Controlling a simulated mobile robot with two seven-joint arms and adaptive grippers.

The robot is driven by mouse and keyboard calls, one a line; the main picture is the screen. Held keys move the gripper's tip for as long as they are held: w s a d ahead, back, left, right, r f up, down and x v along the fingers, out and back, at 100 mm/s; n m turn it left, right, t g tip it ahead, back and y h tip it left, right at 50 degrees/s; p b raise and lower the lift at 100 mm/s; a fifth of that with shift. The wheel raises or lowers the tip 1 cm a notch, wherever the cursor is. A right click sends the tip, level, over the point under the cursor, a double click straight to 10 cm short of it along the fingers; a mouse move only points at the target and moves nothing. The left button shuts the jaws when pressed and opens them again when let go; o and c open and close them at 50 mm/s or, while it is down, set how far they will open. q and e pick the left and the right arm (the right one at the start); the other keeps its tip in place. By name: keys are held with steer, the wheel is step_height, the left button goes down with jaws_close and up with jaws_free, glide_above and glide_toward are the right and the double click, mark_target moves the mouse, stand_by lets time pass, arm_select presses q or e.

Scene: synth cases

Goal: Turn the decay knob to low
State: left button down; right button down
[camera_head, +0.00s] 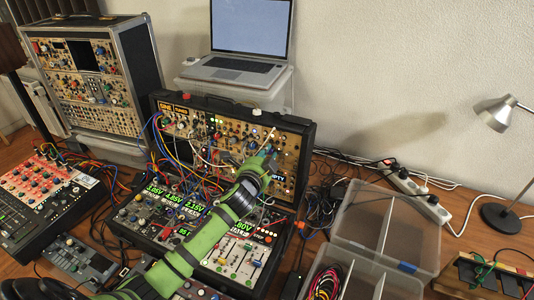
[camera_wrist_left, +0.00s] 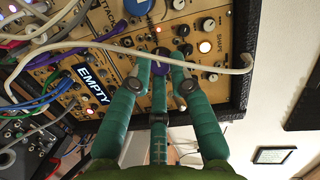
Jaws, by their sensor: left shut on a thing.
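My left gripper (camera_head: 266,151) reaches in from the left over the open modular synth case (camera_head: 297,122) and touches its gold upper panel near the right side. In the left wrist view, the green fingers of my left gripper (camera_wrist_left: 161,64) are closed around a small knob (camera_wrist_left: 161,51), of which a purplish edge shows. Its label and pointer are hidden by the fingers, so I cannot read its setting. Lettering ATTACK and SHAPE shows on the panel nearby. My right gripper is not in view.
A pale patch cable (camera_wrist_left: 100,45) crosses the panel right by the fingers. A laptop (camera_head: 240,70) stands behind the case; a clear divided box (camera_head: 425,252) and a power strip (camera_head: 420,192) lie to the right.

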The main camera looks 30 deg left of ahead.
arm_select(q)
steer(key=shift+n, duration=0.3)
stand_by(0.4)
steer(key=c, duration=1.1)
jaws_free()
steer(key=shift+c, duration=0.2)
steer(key=shift+d, duration=0.1)
steer(key=v, duration=1.2)
